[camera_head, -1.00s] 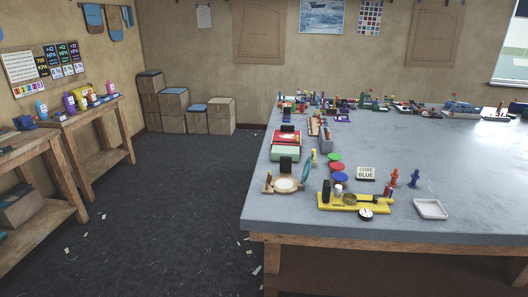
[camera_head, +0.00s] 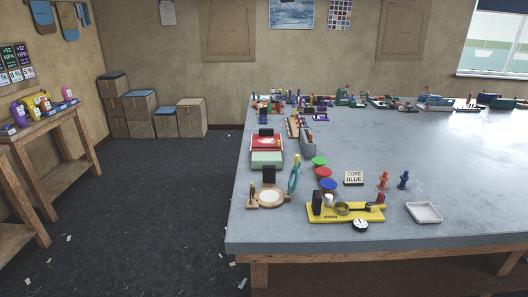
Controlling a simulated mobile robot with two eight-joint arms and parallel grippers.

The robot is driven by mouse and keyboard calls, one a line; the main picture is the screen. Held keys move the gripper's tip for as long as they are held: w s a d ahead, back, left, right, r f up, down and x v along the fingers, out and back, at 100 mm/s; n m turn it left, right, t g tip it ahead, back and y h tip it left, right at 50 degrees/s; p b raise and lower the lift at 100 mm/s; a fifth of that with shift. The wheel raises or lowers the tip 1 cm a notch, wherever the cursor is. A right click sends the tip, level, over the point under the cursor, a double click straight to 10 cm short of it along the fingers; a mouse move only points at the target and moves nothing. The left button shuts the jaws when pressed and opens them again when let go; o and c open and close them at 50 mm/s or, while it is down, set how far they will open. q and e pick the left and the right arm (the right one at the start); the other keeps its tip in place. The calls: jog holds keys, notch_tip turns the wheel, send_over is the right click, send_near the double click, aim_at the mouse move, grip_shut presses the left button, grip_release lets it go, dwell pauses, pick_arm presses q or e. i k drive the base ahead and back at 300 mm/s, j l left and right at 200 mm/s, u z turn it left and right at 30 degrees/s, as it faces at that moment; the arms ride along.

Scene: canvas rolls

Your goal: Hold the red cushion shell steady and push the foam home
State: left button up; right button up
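A red block-like piece (camera_head: 267,143) lies on the left part of the grey table, with a pale green block (camera_head: 266,159) at its near side. It may be the red cushion shell, but it is too small to be sure. A dark upright part stands at its back. I cannot make out whether any foam sits in it. Neither of my grippers is in view.
The grey table (camera_head: 380,228) fills the right side. A yellow fixture (camera_head: 345,215), a white tray (camera_head: 424,213), coloured discs and a "CORE BLUE" sign (camera_head: 354,178) stand near its front. Boxes (camera_head: 139,115) line the back wall. The dark floor left of the table is mostly open, with scraps.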

aim_at(259, 160)
jog(key=i+j+u, duration=0.8)
jog(key=i+j, duration=0.15)
jog(key=i, duration=0.2)
jog(key=i+j+u, duration=0.1)
jog(key=i, duration=0.35)
jog(key=i+j+u, duration=0.1)
jog(key=i+j, duration=0.15)
jog(key=i, duration=0.2)
jog(key=i+z, duration=0.7)
jog(key=z, duration=0.15)
jog(key=i+j+z, duration=0.2)
jog(key=z, duration=0.25)
jog(key=i+j+z, duration=0.1)
jog(key=i+z, duration=0.2)
jog(key=z, duration=0.15)
jog(key=i+j+z, duration=0.2)
jog(key=z, duration=0.25)
jog(key=i+j+z, duration=0.3)
jog(key=z, duration=0.15)
jog(key=i+j+z, duration=0.2)
jog(key=j+z, duration=0.25)
jog(key=i+j+z, duration=0.1)
jog(key=j+z, duration=0.25)
jog(key=z, duration=0.15)
